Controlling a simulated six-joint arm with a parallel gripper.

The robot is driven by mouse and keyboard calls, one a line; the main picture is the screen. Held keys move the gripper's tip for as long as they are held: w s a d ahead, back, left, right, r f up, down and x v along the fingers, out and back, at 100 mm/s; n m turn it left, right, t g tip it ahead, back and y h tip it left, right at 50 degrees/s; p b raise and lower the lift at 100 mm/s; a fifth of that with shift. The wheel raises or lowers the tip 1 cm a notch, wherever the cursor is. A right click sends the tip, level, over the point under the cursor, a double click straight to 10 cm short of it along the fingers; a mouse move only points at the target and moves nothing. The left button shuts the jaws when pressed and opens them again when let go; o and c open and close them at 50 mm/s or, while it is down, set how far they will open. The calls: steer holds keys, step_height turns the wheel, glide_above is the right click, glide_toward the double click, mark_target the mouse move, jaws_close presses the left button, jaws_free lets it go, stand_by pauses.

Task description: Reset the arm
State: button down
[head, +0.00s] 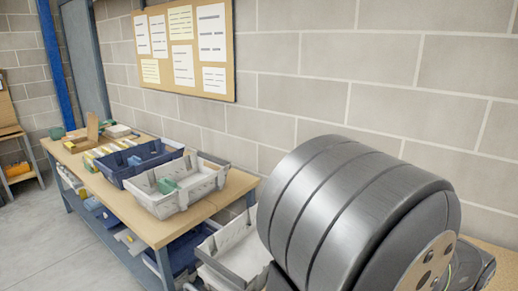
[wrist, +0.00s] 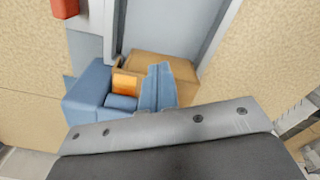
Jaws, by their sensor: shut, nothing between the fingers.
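My gripper (wrist: 165,125) fills the bottom of the wrist view as a dark body with a grey metal edge and several bolts. It is shut and nothing shows held in it. Its separate fingertips are hard to make out. In the head view a large grey ribbed cylinder, part of my arm, stands close at the right; the gripper itself does not show there.
A wooden workbench (head: 150,229) runs along the block wall at left, with a grey bin (head: 150,203) and a blue bin (head: 119,177) on it. The wrist view shows a blue bin (wrist: 86,104) and a brown box (wrist: 187,92). The left floor is clear.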

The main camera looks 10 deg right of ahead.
step_height(320, 180, down, 6)
steer(key=shift+f, duration=0.25)
steer(key=shift+r, duration=0.1)
step_height(320, 180, up, 8)
step_height(320, 180, down, 9)
steer(key=shift+a+r, duration=0.1)
steer(key=shift+s+r, duration=0.1)
steer(key=shift+s, duration=0.05)
steer(key=shift+s+a, duration=1.1)
steer(key=shift+a, duration=0.1)
